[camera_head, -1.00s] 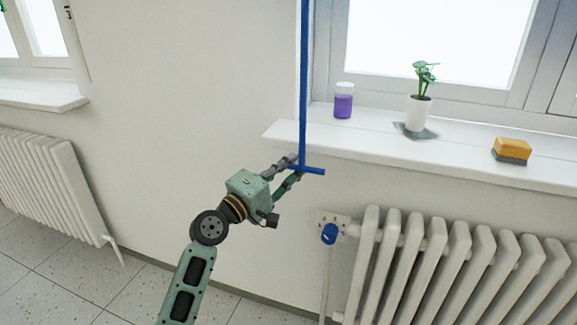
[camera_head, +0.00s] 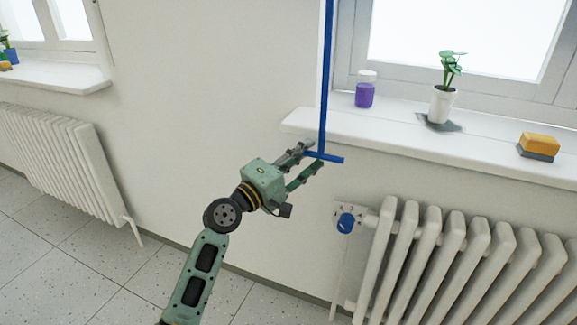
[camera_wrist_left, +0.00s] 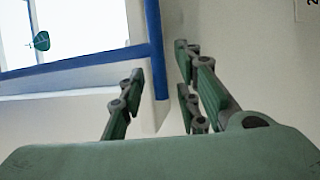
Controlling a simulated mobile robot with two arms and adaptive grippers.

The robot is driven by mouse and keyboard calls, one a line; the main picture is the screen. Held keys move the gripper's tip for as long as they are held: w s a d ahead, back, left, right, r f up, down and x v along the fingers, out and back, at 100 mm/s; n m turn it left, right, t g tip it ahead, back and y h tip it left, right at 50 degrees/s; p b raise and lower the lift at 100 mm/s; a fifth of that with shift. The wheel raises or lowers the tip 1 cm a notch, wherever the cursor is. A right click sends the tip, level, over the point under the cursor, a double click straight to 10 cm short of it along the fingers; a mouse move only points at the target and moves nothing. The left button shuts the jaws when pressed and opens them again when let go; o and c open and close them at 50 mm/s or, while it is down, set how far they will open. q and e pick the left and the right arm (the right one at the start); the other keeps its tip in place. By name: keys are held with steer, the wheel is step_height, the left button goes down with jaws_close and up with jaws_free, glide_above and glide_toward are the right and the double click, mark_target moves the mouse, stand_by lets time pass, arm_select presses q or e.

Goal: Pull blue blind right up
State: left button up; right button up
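A blue pull rod (camera_head: 326,80) hangs down in front of the window's left side and ends in a short blue crossbar handle (camera_head: 335,158). The blind itself is not in view. My left gripper (camera_head: 317,155) is at the handle, one finger on each side of the crossbar's left part. In the left wrist view the crossbar (camera_wrist_left: 155,30) stands between the two spread fingers (camera_wrist_left: 160,72), with gaps visible beside it. The fingers are open and not closed on it. The right gripper is not in view.
A white windowsill (camera_head: 400,133) lies just behind the handle. It holds a purple jar (camera_head: 365,92), a potted plant (camera_head: 442,103) and a yellow sponge (camera_head: 540,142). A radiator (camera_head: 450,265) with a blue valve knob (camera_head: 346,222) stands below.

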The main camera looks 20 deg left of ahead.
arm_select(q)
steer(key=v, duration=1)
steer(key=shift+s+a, duration=0.2)
steer(key=shift+s, duration=0.2)
